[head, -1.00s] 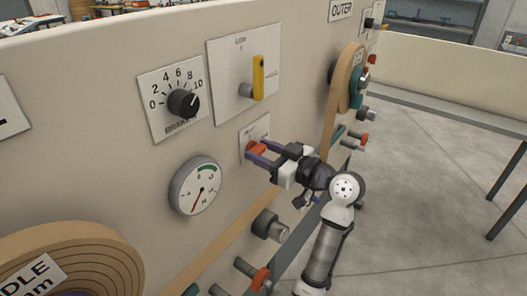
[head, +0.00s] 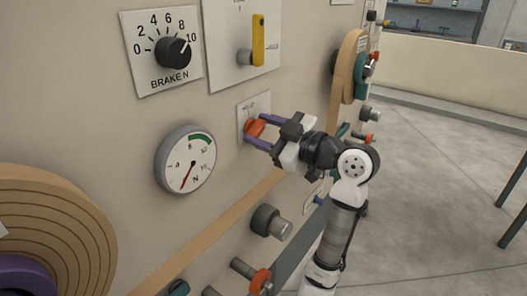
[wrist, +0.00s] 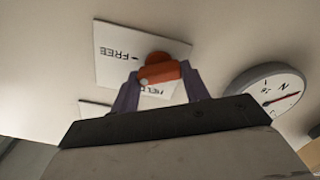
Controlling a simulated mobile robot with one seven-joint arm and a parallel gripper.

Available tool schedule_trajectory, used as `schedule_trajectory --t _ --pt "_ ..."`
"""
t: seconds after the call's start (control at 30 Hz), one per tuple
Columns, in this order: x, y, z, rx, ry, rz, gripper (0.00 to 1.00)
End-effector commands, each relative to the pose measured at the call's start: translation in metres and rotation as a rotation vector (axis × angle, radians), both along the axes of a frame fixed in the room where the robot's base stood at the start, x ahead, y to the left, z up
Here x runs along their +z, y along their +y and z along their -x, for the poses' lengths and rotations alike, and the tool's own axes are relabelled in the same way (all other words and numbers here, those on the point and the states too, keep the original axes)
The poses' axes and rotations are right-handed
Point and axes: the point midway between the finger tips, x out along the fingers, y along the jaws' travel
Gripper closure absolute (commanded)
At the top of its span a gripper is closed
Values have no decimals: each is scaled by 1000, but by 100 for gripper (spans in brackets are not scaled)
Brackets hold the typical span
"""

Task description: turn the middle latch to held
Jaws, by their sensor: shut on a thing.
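The middle latch is an orange knob (head: 254,127) on a pale plate (head: 243,106) on the panel. It also shows in the wrist view as an orange bar (wrist: 163,72) with a rounded hub behind it. My gripper (head: 260,131) has its two purple fingers shut on the latch, one on each side; they also flank it in the wrist view (wrist: 158,82). The plate (wrist: 115,70) there appears upside down, with "FREE" beside an arrow and "HELD" partly covered by the latch. The latch's exact setting is hard to tell.
A gauge (head: 185,160) sits left of the latch, and a brake dial (head: 174,53) and yellow lever (head: 258,40) are above. A tan strip (head: 215,232) and grey knobs (head: 268,222) lie below. Open floor (head: 440,150) is at right.

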Motion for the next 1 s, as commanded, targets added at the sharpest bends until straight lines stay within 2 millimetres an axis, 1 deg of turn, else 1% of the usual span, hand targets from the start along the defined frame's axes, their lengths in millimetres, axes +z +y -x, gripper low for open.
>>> schedule_trajectory --t 0.03,0.7,1.0 --pt "-8 0 0 0 -40 27 77" --pt "-7 1 2 1 -550 400 77" --pt "-6 2 2 2 -740 540 77"
